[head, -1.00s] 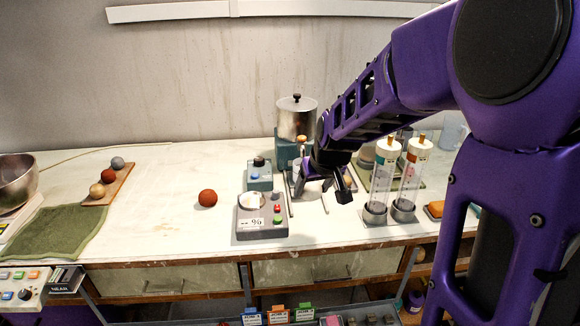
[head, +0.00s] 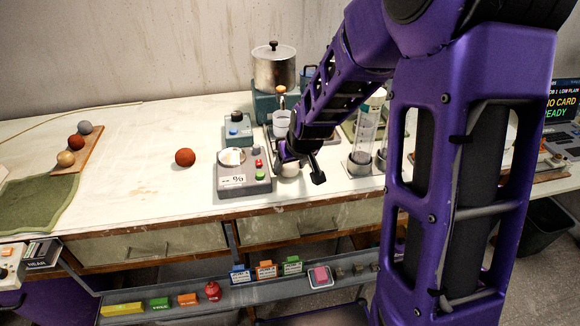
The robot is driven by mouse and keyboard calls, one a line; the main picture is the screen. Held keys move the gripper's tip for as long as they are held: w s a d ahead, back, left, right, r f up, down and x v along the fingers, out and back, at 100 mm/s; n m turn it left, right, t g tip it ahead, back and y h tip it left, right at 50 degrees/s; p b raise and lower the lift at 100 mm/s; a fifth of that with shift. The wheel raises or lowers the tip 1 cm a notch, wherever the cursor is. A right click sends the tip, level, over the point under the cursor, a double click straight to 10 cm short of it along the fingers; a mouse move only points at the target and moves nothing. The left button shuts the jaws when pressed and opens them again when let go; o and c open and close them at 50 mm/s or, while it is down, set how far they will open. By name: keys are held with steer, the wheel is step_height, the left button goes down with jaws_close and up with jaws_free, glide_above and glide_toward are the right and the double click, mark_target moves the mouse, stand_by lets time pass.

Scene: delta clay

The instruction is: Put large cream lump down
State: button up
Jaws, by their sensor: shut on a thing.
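My gripper (head: 299,168) is low over the bench, just right of the grey scale. It is shut on a pale, rounded thing, which looks like the large cream lump (head: 289,170). The lump is partly hidden by the fingers, and I cannot tell whether it touches the bench. The scale (head: 244,183) has a white dish (head: 232,157) on top, and its display seems to read 96.
A rust-red ball (head: 185,157) lies alone left of the scale. A wooden board (head: 88,150) holds three balls beside a green cloth (head: 38,205). Clear cylinders (head: 361,150) stand right of my gripper. A metal pot (head: 274,68) stands behind. The bench front between cloth and scale is clear.

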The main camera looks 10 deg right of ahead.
steer(key=shift+f, duration=0.1)
steer(key=shift+f, duration=0.15)
steer(key=o, duration=1.2)
